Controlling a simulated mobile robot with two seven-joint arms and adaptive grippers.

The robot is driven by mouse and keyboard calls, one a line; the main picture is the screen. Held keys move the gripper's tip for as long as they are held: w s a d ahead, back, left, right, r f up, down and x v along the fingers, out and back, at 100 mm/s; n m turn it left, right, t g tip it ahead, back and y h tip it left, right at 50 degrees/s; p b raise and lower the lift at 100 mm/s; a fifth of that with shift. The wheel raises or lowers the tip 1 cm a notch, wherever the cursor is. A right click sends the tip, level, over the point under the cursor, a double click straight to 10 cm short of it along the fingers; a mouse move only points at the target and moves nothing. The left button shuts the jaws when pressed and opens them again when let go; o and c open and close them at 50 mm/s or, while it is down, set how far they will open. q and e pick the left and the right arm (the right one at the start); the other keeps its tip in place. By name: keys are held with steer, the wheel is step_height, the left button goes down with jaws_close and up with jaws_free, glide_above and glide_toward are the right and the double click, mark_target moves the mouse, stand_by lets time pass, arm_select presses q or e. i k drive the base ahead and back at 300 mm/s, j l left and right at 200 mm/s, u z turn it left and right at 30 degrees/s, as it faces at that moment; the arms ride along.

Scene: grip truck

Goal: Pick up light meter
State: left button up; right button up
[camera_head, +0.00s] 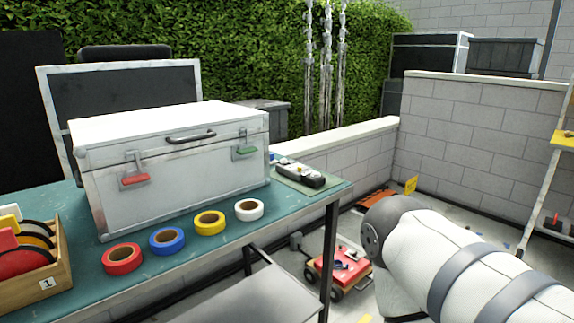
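A small dark hand-held device with a pale end (301,174), which looks like the light meter, lies at the right end of the teal table (310,187). It rests on a flat greenish pad (318,186), just right of the large white case; its far left end is partly hidden by the case. Neither gripper shows in the head view. My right arm reaches in from the lower right, and its hand end is not visible.
The closed white case (180,185) fills much of the table. Red (108,268), blue, yellow and white tape rolls lie along its front. A wooden rack (62,262) stands at left. A red cart (340,266) is on the floor below the table's right end.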

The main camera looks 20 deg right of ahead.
mark_target(289, 170)
steer(key=i+l+u, duration=0.15)
steer(key=l, duration=0.2)
steer(key=i+l+u, duration=0.1)
steer(key=l, duration=0.2)
steer(key=i+l+u, duration=0.15)
steer(key=l, duration=0.25)
steer(key=i+l+u, duration=0.15)
steer(key=l, duration=0.2)
steer(key=k, duration=0.05)
